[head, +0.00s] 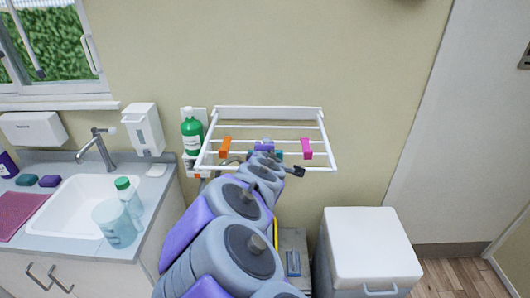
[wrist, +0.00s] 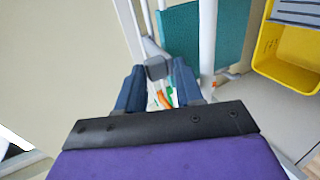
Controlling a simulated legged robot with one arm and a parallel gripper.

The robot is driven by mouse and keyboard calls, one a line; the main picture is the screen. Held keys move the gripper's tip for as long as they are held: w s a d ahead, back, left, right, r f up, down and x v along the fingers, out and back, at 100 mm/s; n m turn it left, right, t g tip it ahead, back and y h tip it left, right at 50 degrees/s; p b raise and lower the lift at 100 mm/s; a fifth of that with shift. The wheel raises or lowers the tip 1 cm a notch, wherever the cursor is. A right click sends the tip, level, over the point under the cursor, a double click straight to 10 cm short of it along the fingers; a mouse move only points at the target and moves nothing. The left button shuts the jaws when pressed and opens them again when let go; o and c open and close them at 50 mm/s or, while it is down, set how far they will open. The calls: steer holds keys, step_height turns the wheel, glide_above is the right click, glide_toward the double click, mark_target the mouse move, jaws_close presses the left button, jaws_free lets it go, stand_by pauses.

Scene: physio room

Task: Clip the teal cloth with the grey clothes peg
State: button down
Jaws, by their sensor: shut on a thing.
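My gripper (wrist: 158,88) has dark blue fingers and is shut on the grey clothes peg (wrist: 156,68). The peg shows between the fingertips in the wrist view. The teal cloth (wrist: 180,36) hangs by the white rods just beyond the peg and to its right; part of it also shows right of a thick white rod. The peg's upper end is at or very near the cloth's left edge; I cannot tell whether it grips it. In the head view my arm hides the peg and most of the cloth; a small teal patch (head: 279,155) shows beside my wrist.
The white wall rack (head: 322,135) carries an orange peg (head: 225,147) and a pink peg (head: 307,149). A green bottle (head: 191,133) stands left of it. A yellow bin (wrist: 290,60) is at the right in the wrist view. A white lidded bin (head: 372,240) stands lower right.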

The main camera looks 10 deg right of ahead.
steer(key=shift+s+d+f, duration=0.1)
steer(key=shift+f, duration=0.45)
steer(key=c, duration=0.9)
jaws_free()
steer(key=shift+f, duration=0.1)
